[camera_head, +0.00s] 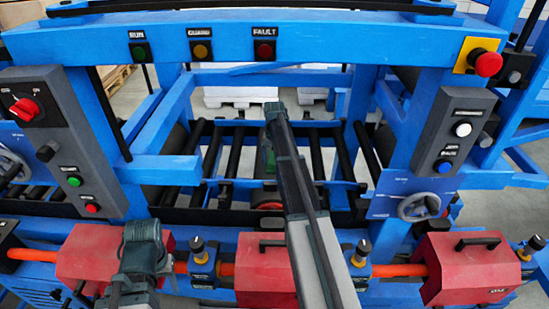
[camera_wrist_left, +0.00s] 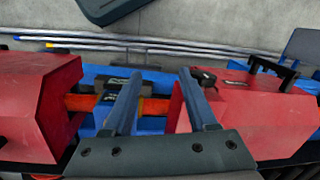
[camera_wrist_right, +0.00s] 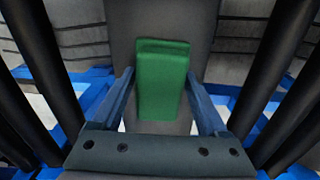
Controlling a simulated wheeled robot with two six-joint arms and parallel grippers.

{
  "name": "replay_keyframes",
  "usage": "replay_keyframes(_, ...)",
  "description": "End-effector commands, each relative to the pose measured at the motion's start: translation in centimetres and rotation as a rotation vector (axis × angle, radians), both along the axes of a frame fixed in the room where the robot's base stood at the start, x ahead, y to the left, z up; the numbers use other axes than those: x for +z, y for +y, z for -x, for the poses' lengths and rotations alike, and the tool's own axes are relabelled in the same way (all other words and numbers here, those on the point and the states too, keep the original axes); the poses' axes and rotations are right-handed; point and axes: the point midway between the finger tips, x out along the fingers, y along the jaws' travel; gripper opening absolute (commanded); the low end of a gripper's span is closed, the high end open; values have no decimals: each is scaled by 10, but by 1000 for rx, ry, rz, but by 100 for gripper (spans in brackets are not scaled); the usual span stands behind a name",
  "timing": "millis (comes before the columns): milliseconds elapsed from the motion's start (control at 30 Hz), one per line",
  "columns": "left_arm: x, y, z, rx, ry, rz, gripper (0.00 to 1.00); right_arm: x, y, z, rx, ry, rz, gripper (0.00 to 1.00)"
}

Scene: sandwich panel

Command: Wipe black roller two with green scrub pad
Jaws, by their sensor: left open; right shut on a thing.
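Several black rollers (camera_head: 236,150) lie inside the blue frame in the head view; I cannot tell which is roller two. In the right wrist view, black rollers (camera_wrist_right: 272,70) run along both sides. My right gripper (camera_wrist_right: 160,82) is shut on the green scrub pad (camera_wrist_right: 162,65), which stands out beyond the fingertips. In the head view my right arm reaches over the middle rollers and hides most of the pad. I cannot tell whether the pad touches a roller. My left gripper (camera_wrist_left: 163,74) is open and empty, above an orange shaft (camera_wrist_left: 155,106) between red covers.
A blue crossbeam (camera_head: 330,38) with buttons spans the top. Grey control panels stand left (camera_head: 75,140) and right (camera_head: 452,140), with a red emergency button (camera_head: 488,64) at upper right. Red covers (camera_head: 470,270) and black-knobbed clamps (camera_head: 361,252) line the front.

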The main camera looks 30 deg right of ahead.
Motion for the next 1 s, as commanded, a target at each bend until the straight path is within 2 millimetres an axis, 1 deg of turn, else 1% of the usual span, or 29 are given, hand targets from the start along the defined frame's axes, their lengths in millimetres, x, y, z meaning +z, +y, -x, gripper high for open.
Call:
replay_keyframes(33,0,0,0,0,0,0,58,0,4,7,1,3,-2,16)
replay_keyframes(200,1,0,0,0,0,0,58,1,10,17,0,1,-1,16)
replay_keyframes(567,2,0,0,0,0,0,58,2,10,16,0,-2,1,16)
replay_keyframes(733,13,0,0,0,0,0,58,13,10,16,0,-2,1,16)
replay_keyframes(1000,40,0,0,0,0,0,58,40,9,15,0,-2,1,16)
